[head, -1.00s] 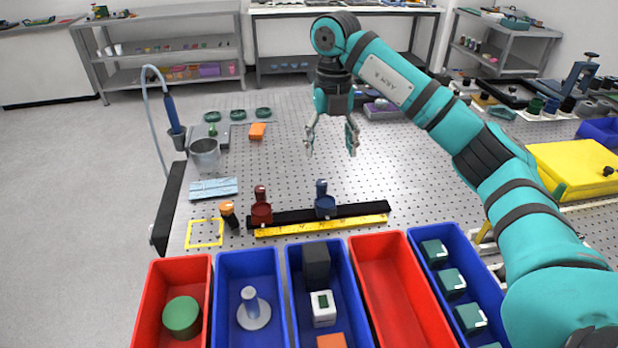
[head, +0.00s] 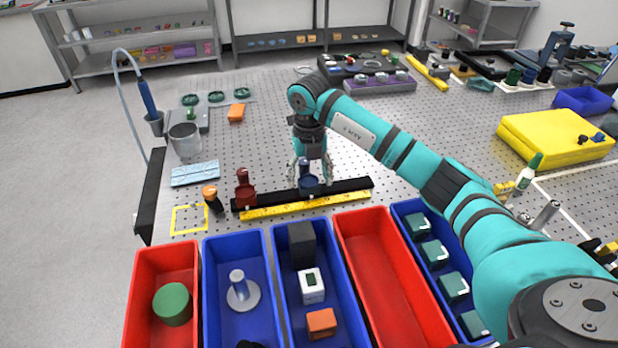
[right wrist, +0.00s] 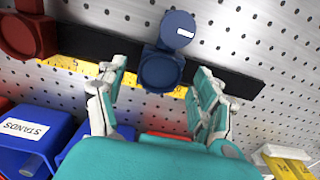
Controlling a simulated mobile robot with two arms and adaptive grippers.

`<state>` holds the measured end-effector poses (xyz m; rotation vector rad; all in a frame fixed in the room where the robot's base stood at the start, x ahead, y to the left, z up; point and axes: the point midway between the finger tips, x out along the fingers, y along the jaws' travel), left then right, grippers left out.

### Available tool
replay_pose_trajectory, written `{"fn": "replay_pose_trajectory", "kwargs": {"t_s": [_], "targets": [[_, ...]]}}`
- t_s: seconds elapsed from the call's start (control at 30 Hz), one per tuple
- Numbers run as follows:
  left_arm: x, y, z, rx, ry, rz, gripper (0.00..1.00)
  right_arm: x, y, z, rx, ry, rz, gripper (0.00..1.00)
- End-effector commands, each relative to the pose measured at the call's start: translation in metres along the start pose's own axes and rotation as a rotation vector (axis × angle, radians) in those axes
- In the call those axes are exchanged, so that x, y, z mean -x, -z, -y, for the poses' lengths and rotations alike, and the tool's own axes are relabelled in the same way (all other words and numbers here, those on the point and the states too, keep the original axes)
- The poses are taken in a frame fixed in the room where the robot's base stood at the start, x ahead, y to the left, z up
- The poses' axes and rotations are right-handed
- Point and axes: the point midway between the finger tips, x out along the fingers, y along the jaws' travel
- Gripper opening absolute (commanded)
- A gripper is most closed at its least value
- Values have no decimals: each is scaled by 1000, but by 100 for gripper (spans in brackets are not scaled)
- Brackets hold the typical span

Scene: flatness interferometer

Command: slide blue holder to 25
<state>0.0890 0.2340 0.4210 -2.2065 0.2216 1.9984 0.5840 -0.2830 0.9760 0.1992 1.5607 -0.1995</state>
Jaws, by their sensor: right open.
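The blue holder (head: 308,181) stands on a black rail (head: 345,187) behind a yellow scale (head: 300,205). It also shows in the right wrist view (right wrist: 161,68), its top knob carrying a white label. The dark red holder (head: 244,188) sits on the same rail to its left. My right gripper (head: 310,170) is open and has come down over the rail at the blue holder. In the right wrist view its two fingers (right wrist: 160,95) are spread, with the blue holder between and beyond them; I see no contact. My left gripper is not in view.
Red and blue bins (head: 383,290) line the front edge. An orange-topped bottle (head: 212,198) and a yellow square outline (head: 189,219) lie left of the rail. A blue-white packet (head: 195,174) and metal cup (head: 185,140) are behind.

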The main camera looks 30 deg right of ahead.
Motion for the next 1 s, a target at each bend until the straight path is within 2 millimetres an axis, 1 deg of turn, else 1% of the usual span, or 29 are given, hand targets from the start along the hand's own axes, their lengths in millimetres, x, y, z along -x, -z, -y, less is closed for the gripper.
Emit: {"fn": "replay_pose_trajectory", "kwargs": {"t_s": [0.1,0.2,0.47,0.57,1.0], "targets": [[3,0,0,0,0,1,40,-11,0,0,-1,0,-1,69],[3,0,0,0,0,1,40,-17,0,0,0,1,-1,69],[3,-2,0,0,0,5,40,-18,0,0,0,0,0,69],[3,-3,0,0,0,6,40,-18,0,0,0,0,0,59],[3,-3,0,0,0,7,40,-18,0,0,0,0,0,1]]}}
